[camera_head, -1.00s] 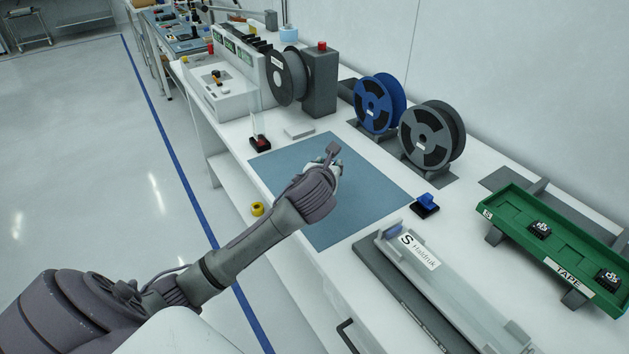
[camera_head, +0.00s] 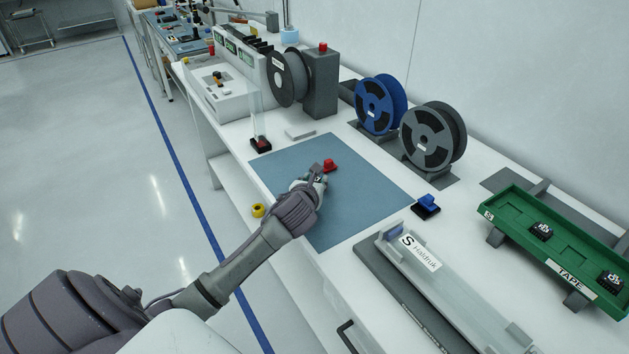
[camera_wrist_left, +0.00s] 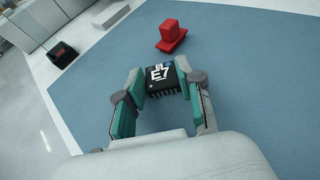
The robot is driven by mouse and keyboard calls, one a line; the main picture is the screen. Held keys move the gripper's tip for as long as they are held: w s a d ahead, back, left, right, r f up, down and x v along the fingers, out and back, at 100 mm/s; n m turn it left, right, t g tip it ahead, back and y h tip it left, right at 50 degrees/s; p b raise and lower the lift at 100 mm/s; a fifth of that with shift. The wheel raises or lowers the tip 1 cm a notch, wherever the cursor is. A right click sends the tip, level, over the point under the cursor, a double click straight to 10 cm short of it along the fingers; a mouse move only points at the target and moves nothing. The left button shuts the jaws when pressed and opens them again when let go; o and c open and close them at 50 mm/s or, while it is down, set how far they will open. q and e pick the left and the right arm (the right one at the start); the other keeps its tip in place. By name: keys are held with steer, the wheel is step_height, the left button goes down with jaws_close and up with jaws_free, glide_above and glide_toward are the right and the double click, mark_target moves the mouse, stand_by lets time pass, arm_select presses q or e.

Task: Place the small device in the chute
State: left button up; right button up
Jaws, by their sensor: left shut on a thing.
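My left gripper (camera_head: 317,177) is over the blue mat in the head view. In the left wrist view its fingers (camera_wrist_left: 162,85) are shut on a small black device (camera_wrist_left: 160,78) with pins and a white "E7" marking. The device is mostly hidden by the gripper in the head view. A long pale chute (camera_head: 465,305) marked "S Haldruk" stands at the front right. A green sloped tray (camera_head: 520,216) labelled "TAPE" is at the far right and holds two similar black devices (camera_head: 541,231). My right gripper is out of view.
A red block (camera_head: 330,166) sits on the blue mat (camera_head: 365,195), just beyond the gripper. A blue block on a black base (camera_head: 426,205) stands between mat and green tray. Blue (camera_head: 380,103) and grey reels (camera_head: 432,135) stand at the back. The mat's right part is clear.

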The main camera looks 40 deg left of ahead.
arm_select(q)
steer(key=o, duration=0.9)
steer(key=shift+o, duration=0.2)
